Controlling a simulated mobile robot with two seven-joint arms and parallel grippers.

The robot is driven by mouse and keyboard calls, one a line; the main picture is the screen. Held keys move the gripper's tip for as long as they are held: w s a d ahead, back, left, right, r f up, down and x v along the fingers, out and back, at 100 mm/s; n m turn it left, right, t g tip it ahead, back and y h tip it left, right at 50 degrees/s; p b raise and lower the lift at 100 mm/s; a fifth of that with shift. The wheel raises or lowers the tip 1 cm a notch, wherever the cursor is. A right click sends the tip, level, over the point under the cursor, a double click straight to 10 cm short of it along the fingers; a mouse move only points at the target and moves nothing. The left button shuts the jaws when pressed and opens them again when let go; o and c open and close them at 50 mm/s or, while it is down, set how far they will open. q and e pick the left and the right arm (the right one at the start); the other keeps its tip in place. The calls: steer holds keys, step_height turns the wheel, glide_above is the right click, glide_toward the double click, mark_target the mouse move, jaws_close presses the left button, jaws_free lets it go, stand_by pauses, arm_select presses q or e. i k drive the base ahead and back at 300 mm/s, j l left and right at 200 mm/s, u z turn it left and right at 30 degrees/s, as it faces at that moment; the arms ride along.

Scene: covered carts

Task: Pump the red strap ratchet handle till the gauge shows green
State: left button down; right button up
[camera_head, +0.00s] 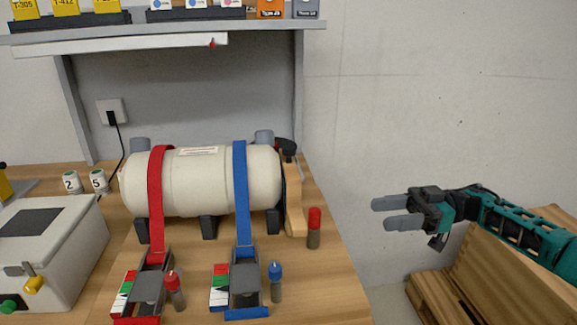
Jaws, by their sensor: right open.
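A red strap (157,195) runs over a white horizontal tank (205,185) on the wooden table. It leads down to a ratchet with a grey handle plate (149,287) on a red base at the table's front. A small gauge (125,290) with white, green and red bands lies left of that ratchet; I cannot tell what it reads. A red-capped peg (174,289) stands right of the ratchet. My right gripper (380,213) is open and empty, off the table's right side, well away from the red ratchet. My left gripper is not in view.
A blue strap (241,190) with its own ratchet (246,283) and a blue-capped peg (276,280) sits beside the red one. A red-topped cylinder (314,228) stands near the table's right edge. A grey box (45,245) is at left, a shelf (180,32) above.

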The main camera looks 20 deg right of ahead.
mark_target(147, 286)
steer(key=k+j, duration=0.75)
steer(key=j, duration=0.25)
